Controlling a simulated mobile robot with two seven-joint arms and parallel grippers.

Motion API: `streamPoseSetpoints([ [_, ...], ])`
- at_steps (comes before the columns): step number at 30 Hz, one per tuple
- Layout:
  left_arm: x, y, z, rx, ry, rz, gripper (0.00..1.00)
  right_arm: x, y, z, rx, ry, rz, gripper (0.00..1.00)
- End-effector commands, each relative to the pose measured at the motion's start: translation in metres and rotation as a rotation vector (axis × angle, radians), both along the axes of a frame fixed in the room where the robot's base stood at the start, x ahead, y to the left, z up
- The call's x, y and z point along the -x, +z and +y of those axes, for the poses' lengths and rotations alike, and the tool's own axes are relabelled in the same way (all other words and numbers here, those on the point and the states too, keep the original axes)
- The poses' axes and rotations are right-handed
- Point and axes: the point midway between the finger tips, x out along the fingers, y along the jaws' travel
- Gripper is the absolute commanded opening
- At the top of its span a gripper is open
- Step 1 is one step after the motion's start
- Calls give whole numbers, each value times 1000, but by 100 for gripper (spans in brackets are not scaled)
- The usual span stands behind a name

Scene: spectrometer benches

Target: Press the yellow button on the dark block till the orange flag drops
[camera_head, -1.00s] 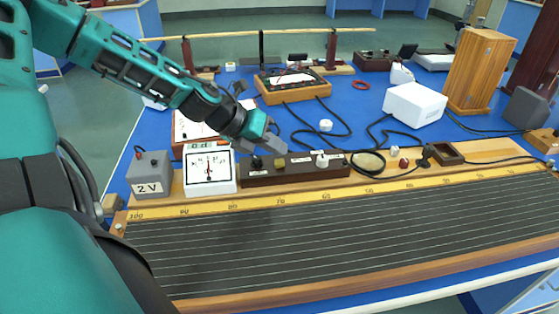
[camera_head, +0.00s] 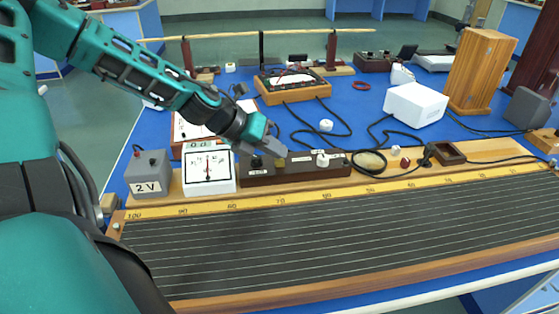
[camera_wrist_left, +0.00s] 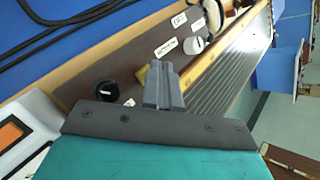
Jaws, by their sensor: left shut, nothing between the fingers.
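The dark block (camera_head: 305,171) lies along the back edge of the slide-wire board, with a black knob, the yellow button and a white knob on top. The yellow button (camera_head: 280,162) shows just below the tip of my left gripper (camera_head: 278,150). In the left wrist view, my shut, empty fingers (camera_wrist_left: 166,87) partly cover the yellow button (camera_wrist_left: 142,76). I cannot tell whether they touch it. An orange patch (camera_wrist_left: 12,133) shows in a dark-framed window on a white case at the lower left; I cannot tell for sure that it is the flag. My right gripper is out of view.
A white dial meter (camera_head: 208,171) and a grey 2 V box (camera_head: 149,173) stand left of the block. Black cables (camera_head: 336,134) run behind it. The striped board (camera_head: 330,232) in front is clear. A white box (camera_head: 415,103) stands back right.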

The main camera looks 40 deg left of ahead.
Motion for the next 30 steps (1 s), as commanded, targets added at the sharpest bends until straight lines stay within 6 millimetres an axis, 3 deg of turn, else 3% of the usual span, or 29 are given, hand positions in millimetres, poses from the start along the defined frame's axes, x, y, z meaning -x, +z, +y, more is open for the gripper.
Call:
streamPoseSetpoints([
  [16,0,-8,0,0,0,0,0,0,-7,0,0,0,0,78],
  [30,0,2,0,0,-1,1,0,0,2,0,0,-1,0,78],
])
